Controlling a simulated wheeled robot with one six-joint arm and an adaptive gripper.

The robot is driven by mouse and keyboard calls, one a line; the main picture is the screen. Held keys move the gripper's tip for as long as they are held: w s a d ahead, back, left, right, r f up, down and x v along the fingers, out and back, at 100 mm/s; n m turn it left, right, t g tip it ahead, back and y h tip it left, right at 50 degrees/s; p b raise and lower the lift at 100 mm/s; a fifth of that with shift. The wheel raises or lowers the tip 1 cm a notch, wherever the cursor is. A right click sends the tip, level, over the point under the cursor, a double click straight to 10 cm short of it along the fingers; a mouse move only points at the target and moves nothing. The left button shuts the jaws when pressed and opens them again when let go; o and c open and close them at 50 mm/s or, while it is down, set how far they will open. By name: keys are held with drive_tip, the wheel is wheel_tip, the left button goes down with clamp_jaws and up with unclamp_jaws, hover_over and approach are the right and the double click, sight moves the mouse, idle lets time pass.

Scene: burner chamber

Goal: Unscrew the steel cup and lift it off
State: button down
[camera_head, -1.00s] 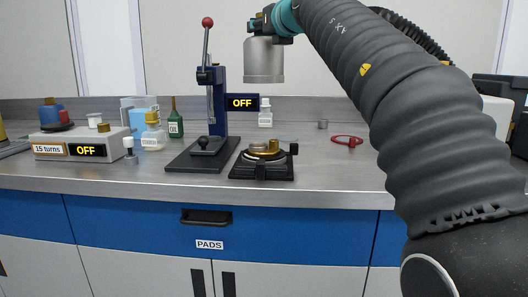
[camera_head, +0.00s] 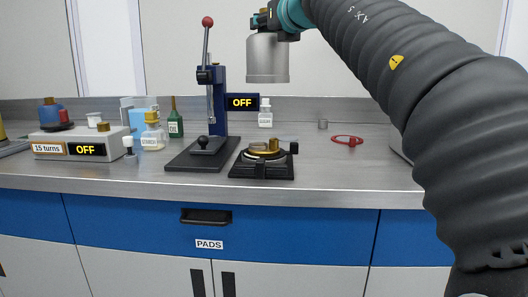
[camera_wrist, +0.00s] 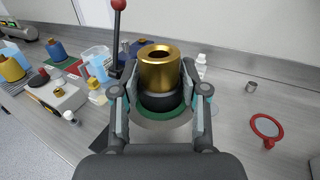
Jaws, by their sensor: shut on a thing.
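The steel cup (camera_head: 267,62) is a plain grey cylinder, upright, hanging high above the bench. In the wrist view a hollow brass sleeve (camera_wrist: 160,69) with a black collar (camera_wrist: 162,101) and a green ring stands between my fingers, and the grey top of the cup (camera_wrist: 160,131) shows beneath them. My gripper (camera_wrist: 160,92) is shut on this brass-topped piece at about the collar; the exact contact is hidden. Below the cup, a black clamp fixture (camera_head: 262,170) with a brass part on top stands on the bench, well apart from the cup.
A lever press (camera_head: 215,110) with a red knob stands left of the fixture. Bottles, including a green one (camera_head: 175,120), and a control box (camera_head: 80,143) are farther left. The front right bench is clear.

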drive_tip(key=a+v, duration=0.1)
drive_tip(key=v, duration=0.7)
drive_tip(key=shift+s+b, duration=0.3)
idle(1.0)
drive_tip(key=shift+r, duration=0.1)
